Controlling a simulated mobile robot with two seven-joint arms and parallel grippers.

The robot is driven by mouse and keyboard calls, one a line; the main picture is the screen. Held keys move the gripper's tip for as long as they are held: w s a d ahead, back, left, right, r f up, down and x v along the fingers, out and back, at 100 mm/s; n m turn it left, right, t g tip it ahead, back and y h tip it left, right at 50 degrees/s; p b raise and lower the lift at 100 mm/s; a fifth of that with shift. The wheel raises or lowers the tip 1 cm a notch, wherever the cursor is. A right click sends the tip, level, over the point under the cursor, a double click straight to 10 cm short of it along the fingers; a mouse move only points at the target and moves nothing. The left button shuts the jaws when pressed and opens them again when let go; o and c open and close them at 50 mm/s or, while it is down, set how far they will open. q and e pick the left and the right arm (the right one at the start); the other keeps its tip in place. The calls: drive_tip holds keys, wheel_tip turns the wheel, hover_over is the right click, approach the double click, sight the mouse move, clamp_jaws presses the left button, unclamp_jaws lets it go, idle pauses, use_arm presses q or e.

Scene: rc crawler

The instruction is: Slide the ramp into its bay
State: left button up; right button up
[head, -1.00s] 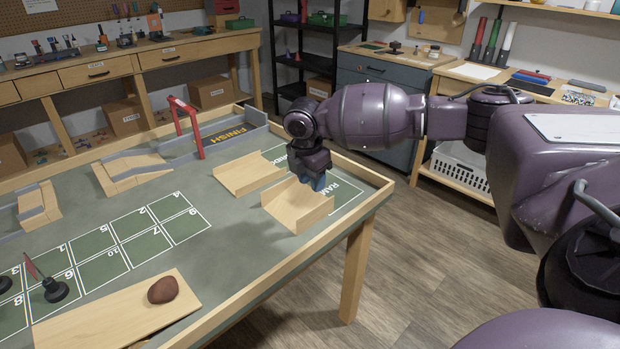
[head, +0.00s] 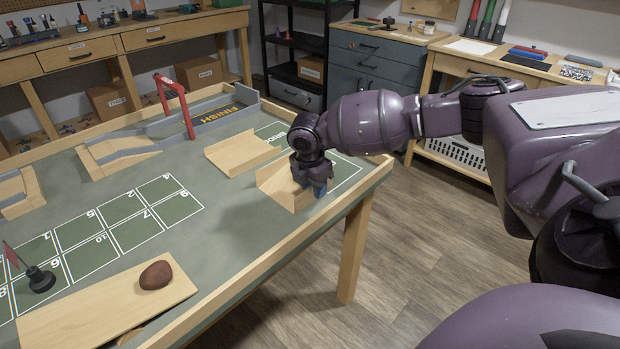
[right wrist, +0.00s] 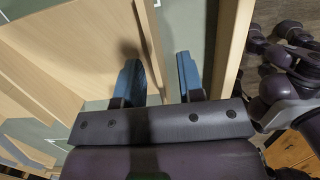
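The ramp (head: 274,183) is a light wooden piece with raised sides, flat on the green table near its right edge. The bay (head: 345,172) is a white outline with lettering beside it, partly hidden by my right arm. My right gripper (head: 316,188) is down at the ramp's right side. In the right wrist view my right gripper (right wrist: 160,82) has its two blue fingers apart, one on each side of the ramp's side wall (right wrist: 147,35). Green table shows between the wall and the right finger, so it is not clamped. My left gripper is not in view.
A second wooden piece (head: 240,153) lies just behind the ramp, with a gap. The table's raised wooden rim (head: 330,208) runs close to my right gripper. A plank (head: 110,305) with a brown rock (head: 156,275) lies at the front; a red gate (head: 176,105) stands behind.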

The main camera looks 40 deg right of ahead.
drive_tip(key=shift+f, duration=0.2)
drive_tip(key=shift+c, duration=1.4)
clamp_jaws()
drive_tip(key=shift+d, duration=0.1)
